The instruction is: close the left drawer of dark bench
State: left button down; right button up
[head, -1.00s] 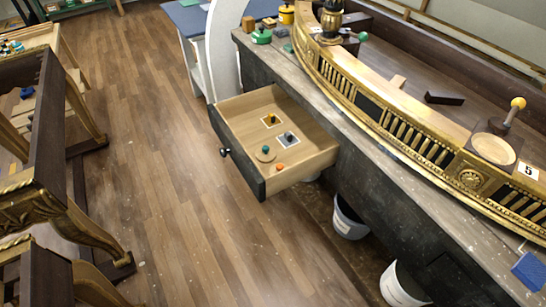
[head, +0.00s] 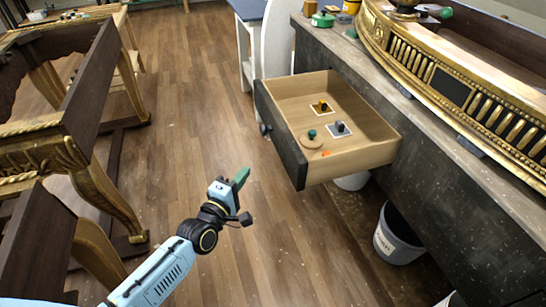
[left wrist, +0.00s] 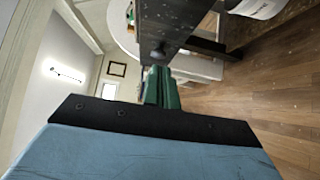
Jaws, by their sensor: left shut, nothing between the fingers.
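The left drawer (head: 283,134) of the dark bench (head: 440,165) stands pulled well out. It has a dark front with a round dark knob (head: 264,129) and pale wooden sides. My left gripper (head: 241,178) has green fingers that are shut and empty. It is in the air in front of the drawer, apart from its front. In the left wrist view the green fingers (left wrist: 162,88) point towards the dark drawer front and its knob (left wrist: 158,51). My right gripper is not in view.
A gilt-and-dark table frame (head: 70,150) stands at the left. Buckets (head: 396,236) stand under the bench. A gilded curved piece (head: 470,85) lies on the bench top. Wooden floor (head: 190,110) is clear between the frame and the drawer.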

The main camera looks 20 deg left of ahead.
pick_arm(q)
jog(key=b, duration=0.3)
send_near(280, 143)
jog(key=w+a, duration=0.3)
jog(key=w+d, duration=0.2)
jog(key=d, duration=0.1)
jog(key=shift+w+f, duration=0.2)
jog(key=shift+w+d, duration=0.3)
jog(key=shift+d, duration=0.15)
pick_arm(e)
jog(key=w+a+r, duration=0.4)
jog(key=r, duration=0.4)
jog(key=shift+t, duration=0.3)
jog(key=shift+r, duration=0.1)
